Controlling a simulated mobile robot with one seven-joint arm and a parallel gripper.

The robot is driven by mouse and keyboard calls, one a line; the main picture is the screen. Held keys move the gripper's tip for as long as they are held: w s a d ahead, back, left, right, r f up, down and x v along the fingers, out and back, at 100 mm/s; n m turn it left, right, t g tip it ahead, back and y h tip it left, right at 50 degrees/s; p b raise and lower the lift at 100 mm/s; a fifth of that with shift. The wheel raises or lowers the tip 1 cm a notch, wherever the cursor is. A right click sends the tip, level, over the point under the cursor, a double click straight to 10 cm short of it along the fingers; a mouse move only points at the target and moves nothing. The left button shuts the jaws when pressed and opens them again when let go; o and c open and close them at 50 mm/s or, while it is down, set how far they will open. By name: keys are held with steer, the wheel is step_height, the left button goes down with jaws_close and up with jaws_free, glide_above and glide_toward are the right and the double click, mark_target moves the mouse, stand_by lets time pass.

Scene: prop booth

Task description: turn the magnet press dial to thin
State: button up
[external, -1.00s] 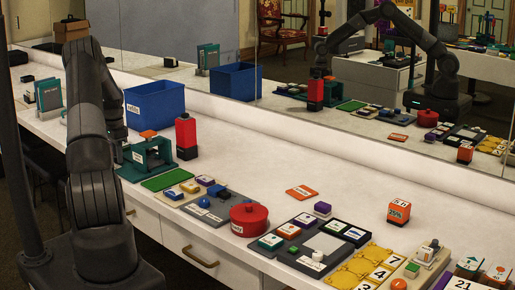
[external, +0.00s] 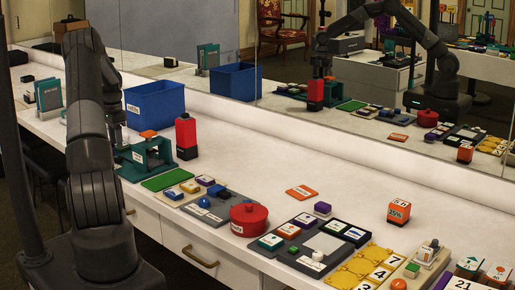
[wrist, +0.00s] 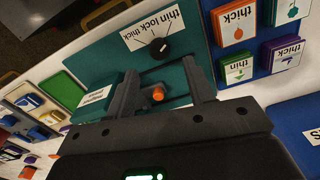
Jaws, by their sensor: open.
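The magnet press is a teal frame with an orange top (external: 148,133) at the left of the counter in the external view. In the wrist view its teal panel (wrist: 100,50) carries a black round dial (wrist: 158,47) beside a white label reading thin, lock, thick (wrist: 152,26). The dial's exact setting is too small to read. My gripper (wrist: 160,67) is open, its two dark fingers apart and pointing toward the dial, which lies just beyond the tips. An orange part (wrist: 157,93) shows between the fingers. In the external view my arm partly hides the gripper.
A red-and-black block (external: 186,138) stands right of the press, and a blue bin (external: 155,104) behind it. A green mat (external: 167,178) lies in front. In the wrist view, orange, green and purple card stacks (wrist: 238,68) stand right of the dial.

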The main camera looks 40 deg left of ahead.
mark_target(118, 157)
step_height(118, 157, up, 5)
stand_by(0.4)
steer(key=shift+m, duration=0.6)
step_height(118, 157, down, 11)
steer(key=shift+r, duration=0.1)
